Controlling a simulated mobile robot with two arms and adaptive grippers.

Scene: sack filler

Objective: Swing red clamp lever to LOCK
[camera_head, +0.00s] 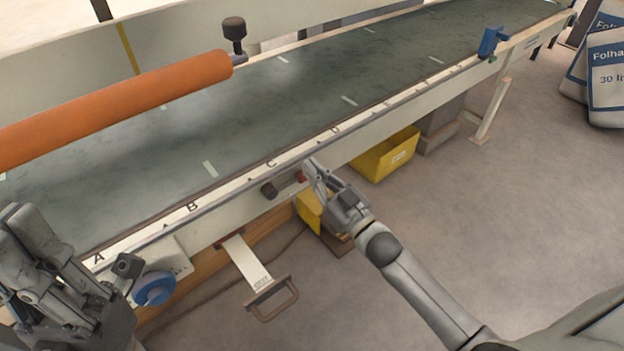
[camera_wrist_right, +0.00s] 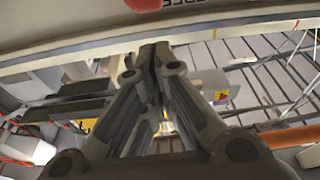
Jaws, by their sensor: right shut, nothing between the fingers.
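A small red part (camera_head: 301,176), likely the clamp lever, shows on the white side rail of the conveyor, right of a dark round knob (camera_head: 269,190). In the right wrist view a red rounded piece (camera_wrist_right: 145,4) shows at the top edge, beyond the fingertips. My right gripper (camera_head: 310,168) is shut and empty, with its fingertips at the rail close beside the red part. I cannot tell whether they touch. The gripper partly hides the area to the right of the red part. My left gripper (camera_head: 30,250) is at the lower left, and its finger opening is unclear.
The green conveyor belt (camera_head: 250,120) runs behind the rail, with an orange roller (camera_head: 115,110) above it. A blue knob (camera_head: 154,289) and a handle (camera_head: 272,298) stick out in front. Yellow bins (camera_head: 387,155) stand below.

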